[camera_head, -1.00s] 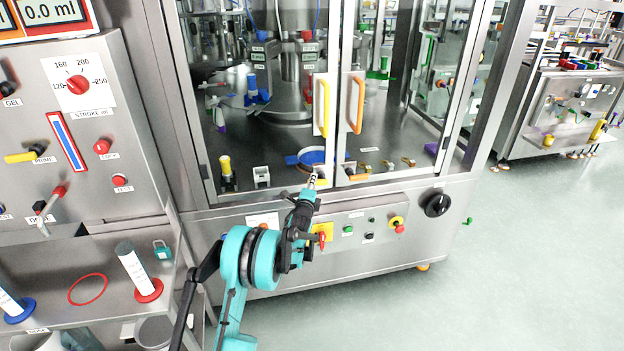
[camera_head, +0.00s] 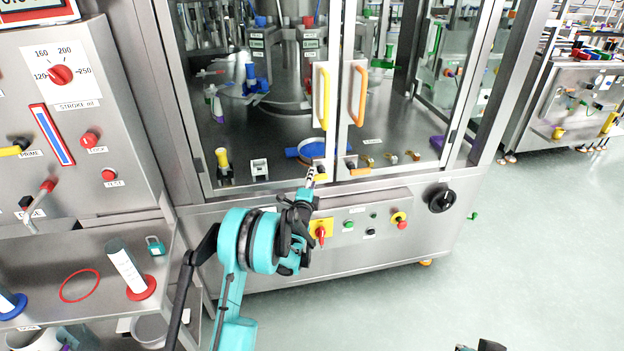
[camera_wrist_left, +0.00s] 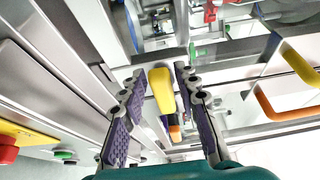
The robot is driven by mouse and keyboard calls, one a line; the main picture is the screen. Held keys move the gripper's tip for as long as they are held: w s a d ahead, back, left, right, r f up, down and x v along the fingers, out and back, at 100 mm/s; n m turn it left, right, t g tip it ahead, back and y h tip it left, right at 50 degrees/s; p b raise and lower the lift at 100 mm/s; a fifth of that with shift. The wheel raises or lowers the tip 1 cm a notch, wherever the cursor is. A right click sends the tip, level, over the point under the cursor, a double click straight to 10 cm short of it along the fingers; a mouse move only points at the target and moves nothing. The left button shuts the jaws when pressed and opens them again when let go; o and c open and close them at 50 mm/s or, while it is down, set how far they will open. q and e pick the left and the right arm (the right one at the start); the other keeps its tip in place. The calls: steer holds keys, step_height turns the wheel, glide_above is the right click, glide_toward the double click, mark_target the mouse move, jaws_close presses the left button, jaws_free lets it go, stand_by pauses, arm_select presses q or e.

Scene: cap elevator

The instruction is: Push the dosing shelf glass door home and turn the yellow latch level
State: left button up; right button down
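The dosing shelf's two glass doors meet at a central frame. The left door (camera_head: 265,110) has a yellow handle (camera_head: 323,98), and the right door has an orange handle (camera_head: 358,97). My left gripper (camera_head: 310,178) is at the bottom corner of the left door, near the meeting edge. In the left wrist view its two purple-padded fingers (camera_wrist_left: 160,88) are apart. The yellow latch (camera_wrist_left: 161,90) shows between them, with clear gaps on both sides. In the head view the gripper partly hides the latch. I cannot tell whether the left door is fully shut.
Below the doors is a panel with a red-and-yellow switch (camera_head: 320,232), buttons and a black rotary knob (camera_head: 441,199). A dosing console (camera_head: 70,120) stands at left above a shelf with a cylinder (camera_head: 128,268).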

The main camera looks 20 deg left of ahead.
arm_select(q)
steer(key=shift+s, duration=0.1)
steer(key=s+d, duration=0.2)
steer(key=s, duration=0.9)
steer(key=shift+s, duration=0.3)
steer(key=s+d+r+n+g, duration=0.45)
steer(key=s+r+n, duration=0.35)
steer(key=s, duration=0.2)
steer(key=s+d+f+n+g+h, duration=0.1)
steer(key=s+d+n+g, duration=0.2)
steer(key=s, duration=1)
steer(key=s+d+f+n+g+h, duration=0.1)
steer(key=s+n, duration=0.4)
steer(key=s, duration=0.8)
steer(key=shift+d+f+g+h, duration=0.4)
steer(key=shift+d+f+g, duration=0.2)
steer(key=shift+d+g, duration=0.6)
